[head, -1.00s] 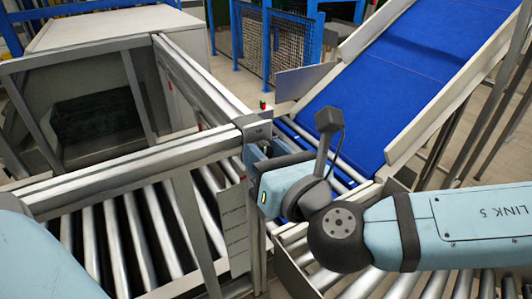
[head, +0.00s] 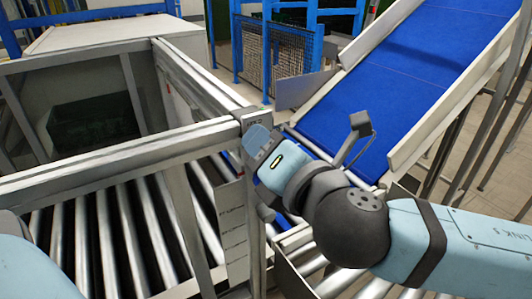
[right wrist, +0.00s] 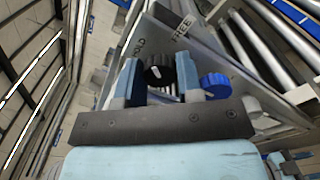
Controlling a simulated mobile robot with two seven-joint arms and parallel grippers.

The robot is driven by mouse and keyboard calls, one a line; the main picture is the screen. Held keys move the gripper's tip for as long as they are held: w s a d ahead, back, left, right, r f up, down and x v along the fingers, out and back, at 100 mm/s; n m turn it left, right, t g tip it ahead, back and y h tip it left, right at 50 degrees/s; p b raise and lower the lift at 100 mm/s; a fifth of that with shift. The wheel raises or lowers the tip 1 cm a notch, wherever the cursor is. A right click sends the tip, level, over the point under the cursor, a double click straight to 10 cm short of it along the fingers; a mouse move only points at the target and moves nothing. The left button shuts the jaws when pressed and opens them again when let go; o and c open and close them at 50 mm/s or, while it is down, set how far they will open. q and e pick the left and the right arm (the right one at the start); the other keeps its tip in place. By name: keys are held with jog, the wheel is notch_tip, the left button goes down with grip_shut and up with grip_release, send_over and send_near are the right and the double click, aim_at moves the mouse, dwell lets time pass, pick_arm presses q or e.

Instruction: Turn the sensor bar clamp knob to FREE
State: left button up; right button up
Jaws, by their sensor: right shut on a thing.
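In the right wrist view my right gripper (right wrist: 160,82) is shut on a black knob (right wrist: 157,74), with one finger on each side of it. A pale mark shows on the knob, but I cannot tell which word it points to. The grey plate (right wrist: 198,52) behind it bears the words HOLD at the left and FREE at the right. In the head view the right gripper (head: 256,143) is at the post's top corner, rolled over, and hides the knob. My left gripper is not in view; only a piece of my left arm shows at the lower left.
A blue knob (right wrist: 213,85) sits just right of the right finger. Metal frame rails (head: 120,158) run beside the gripper, with rollers (head: 140,235) below. A blue belt conveyor (head: 400,85) rises behind. A labelled panel (head: 232,225) hangs below the gripper.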

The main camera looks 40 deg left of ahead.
jog(key=shift+m, duration=5)
jog(key=o, duration=0.9)
jog(key=shift+b+v, duration=1.2)
jog(key=shift+v, duration=5.65)
